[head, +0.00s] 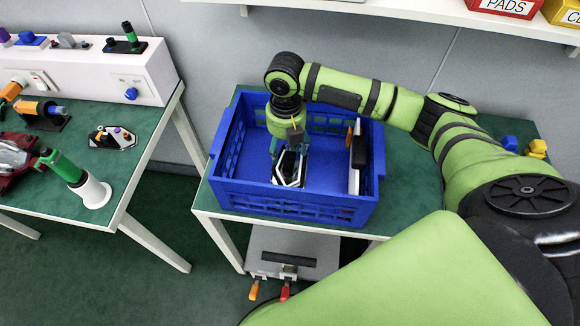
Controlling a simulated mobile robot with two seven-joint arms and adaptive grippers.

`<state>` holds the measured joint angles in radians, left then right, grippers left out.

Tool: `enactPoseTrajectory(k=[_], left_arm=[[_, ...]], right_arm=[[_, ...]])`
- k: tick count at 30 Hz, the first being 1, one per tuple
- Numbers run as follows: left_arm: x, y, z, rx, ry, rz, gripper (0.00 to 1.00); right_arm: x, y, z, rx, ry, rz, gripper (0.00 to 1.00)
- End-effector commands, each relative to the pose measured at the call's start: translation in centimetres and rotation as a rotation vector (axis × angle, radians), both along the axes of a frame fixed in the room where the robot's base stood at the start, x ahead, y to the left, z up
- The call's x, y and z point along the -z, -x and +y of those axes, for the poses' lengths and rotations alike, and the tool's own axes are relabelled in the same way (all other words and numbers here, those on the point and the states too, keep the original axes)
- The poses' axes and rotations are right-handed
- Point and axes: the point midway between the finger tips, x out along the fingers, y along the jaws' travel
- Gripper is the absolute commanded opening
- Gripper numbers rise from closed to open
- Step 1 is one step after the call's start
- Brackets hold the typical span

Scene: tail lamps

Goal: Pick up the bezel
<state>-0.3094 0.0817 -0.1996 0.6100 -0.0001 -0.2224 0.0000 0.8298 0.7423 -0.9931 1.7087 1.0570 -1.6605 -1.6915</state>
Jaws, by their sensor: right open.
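A black-and-white angular frame, apparently the bezel (287,181), lies in the blue crate (290,204), left of its middle and close to the near wall. My right gripper (289,158) points down into the crate at the far end of this frame. Its fingers are open and partly hidden by the gripper body, and I cannot tell whether they touch the frame. The far part of the frame is hidden by the gripper. My left gripper is not in view.
A black-and-white part (357,155) stands upright by the crate's right wall. The crate rests on a green-topped table (207,198). A second table (130,170) at left holds tools and lamp parts. Yellow and blue pieces (537,149) lie at right. A shelf (430,8) hangs above.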

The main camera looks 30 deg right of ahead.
Motion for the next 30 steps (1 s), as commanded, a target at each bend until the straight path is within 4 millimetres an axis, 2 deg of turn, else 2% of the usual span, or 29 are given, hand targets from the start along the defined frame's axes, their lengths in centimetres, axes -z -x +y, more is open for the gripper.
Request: enactPoseTrajectory(k=[6,9,13,19,20,21,23,24,30], left_arm=[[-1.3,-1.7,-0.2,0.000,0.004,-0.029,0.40],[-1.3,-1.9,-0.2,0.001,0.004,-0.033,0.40],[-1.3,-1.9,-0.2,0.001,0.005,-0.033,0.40],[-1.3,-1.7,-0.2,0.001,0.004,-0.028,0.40],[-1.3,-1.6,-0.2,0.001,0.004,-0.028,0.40],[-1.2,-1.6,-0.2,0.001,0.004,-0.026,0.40],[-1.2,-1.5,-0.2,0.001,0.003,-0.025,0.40],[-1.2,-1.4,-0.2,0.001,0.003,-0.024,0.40],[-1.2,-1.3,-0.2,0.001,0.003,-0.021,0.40]], right_arm=[[2.9,0.0,-0.1,0.001,0.001,0.004,0.69],[4.3,0.0,0.0,-0.001,0.000,0.003,0.69],[5.1,-0.1,-0.1,-0.001,0.001,-0.001,0.69],[5.2,-0.1,-0.1,-0.001,0.001,-0.002,0.69],[5.2,-0.1,-0.1,-0.001,0.001,-0.002,0.57],[5.2,-0.1,-0.1,-0.001,0.001,-0.002,0.41],[5.2,-0.1,-0.1,-0.001,0.001,-0.002,0.17],[5.2,-0.1,-0.1,-0.001,0.001,-0.001,0.08],[5.1,-0.1,-0.1,-0.001,0.001,-0.001,0.07]])
